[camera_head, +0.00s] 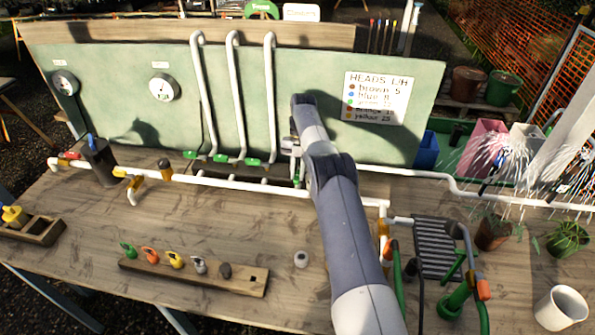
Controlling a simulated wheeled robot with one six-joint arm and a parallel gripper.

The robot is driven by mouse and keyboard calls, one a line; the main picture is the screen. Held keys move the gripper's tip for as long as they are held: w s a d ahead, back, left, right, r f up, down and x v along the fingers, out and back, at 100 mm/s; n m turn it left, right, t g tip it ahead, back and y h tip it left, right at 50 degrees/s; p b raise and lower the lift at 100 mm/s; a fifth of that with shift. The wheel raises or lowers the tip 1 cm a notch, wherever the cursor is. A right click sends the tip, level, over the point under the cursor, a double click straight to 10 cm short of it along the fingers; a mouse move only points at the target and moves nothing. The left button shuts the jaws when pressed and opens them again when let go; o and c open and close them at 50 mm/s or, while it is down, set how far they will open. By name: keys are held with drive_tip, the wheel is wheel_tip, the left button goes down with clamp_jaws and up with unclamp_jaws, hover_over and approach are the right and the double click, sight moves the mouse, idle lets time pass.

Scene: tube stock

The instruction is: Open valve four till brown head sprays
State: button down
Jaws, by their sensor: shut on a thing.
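A row of green valve handles sits on the pipes at the foot of the green board: one at the left (190,155), one in the middle (220,158) and one further right (252,162). My gripper (291,146) is at the right end of this row, shut on what seems to be a fourth valve's green handle. My arm and fingers hide most of that valve, so its angle cannot be told. Water sprays from heads at the right, around a left head (485,187) and a right head (549,199). Whether either is brown cannot be told.
A white sign (378,98) lists head colours with numbers. Gauges (162,87) hang on the board. A wooden rack (195,276) of coloured nozzles, a dark cylinder (99,163) and a white cup (562,309) stand on the table. White pipe (240,184) crosses it.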

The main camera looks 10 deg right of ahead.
drive_tip(key=c, duration=1.4)
unclamp_jaws()
drive_tip(key=shift+o, duration=0.2)
